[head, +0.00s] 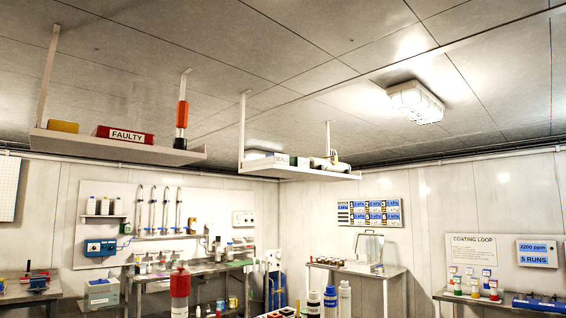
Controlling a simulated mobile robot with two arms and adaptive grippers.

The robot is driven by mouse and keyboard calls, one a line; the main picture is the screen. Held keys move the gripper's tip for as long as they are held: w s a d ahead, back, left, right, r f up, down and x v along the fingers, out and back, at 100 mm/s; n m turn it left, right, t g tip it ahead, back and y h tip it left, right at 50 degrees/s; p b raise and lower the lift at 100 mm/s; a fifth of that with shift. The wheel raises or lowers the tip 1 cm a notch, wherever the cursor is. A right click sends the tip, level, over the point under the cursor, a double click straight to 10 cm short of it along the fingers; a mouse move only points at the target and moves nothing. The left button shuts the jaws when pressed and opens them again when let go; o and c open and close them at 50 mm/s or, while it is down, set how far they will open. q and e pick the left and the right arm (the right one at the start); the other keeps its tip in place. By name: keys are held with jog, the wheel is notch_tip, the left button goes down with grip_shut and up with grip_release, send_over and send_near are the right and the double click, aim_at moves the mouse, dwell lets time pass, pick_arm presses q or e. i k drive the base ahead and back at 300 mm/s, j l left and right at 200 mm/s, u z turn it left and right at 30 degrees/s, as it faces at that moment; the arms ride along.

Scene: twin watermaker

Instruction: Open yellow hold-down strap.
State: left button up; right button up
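No gripper of mine is in view. A small yellow piece (334,157) shows by a pale cylinder (321,163) on the right hanging shelf (300,174). It is too small to tell whether it is the hold-down strap, or whether it is open or fastened. A yellow block-like item (62,126) lies on the left hanging shelf (120,148), beside a red box marked FAULTY (125,135). I cannot make out a strap for certain anywhere.
An orange and dark cylinder (182,118) stands on the left shelf's end. Below are a steel bench (185,270) along the back wall, a small table (357,269), a red-topped cylinder (180,290) and several bottles (345,298). A right-hand bench (455,296) holds more bottles.

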aim_at(335, 157)
jog(key=i+j+z, duration=0.2)
jog(key=i, duration=0.25)
jog(key=i+j+z, duration=0.2)
jog(key=i, duration=0.2)
jog(key=i+l+z, duration=0.2)
jog(key=i+z, duration=0.15)
jog(key=i, duration=0.15)
jog(key=i+z, duration=0.7)
jog(key=i, duration=1.4)
jog(key=i+u, duration=0.15)
jog(key=i, duration=0.95)
jog(key=i+u, duration=0.3)
jog(key=i, duration=0.15)
jog(key=i+u, duration=0.25)
jog(key=i, duration=0.2)
jog(key=i+l+u, duration=0.15)
jog(key=i+u, duration=0.15)
jog(key=i+l+u, duration=0.25)
jog(key=i, duration=0.3)
jog(key=i+j+u, duration=0.15)
jog(key=u, duration=0.35)
jog(key=i+u, duration=0.35)
jog(key=u, duration=0.15)
jog(key=i+u, duration=0.3)
jog(key=u, duration=0.2)
jog(key=i+l+u, duration=0.15)
jog(key=u, duration=0.35)
jog(key=i+l+u, duration=0.3)
jog(key=u, duration=0.2)
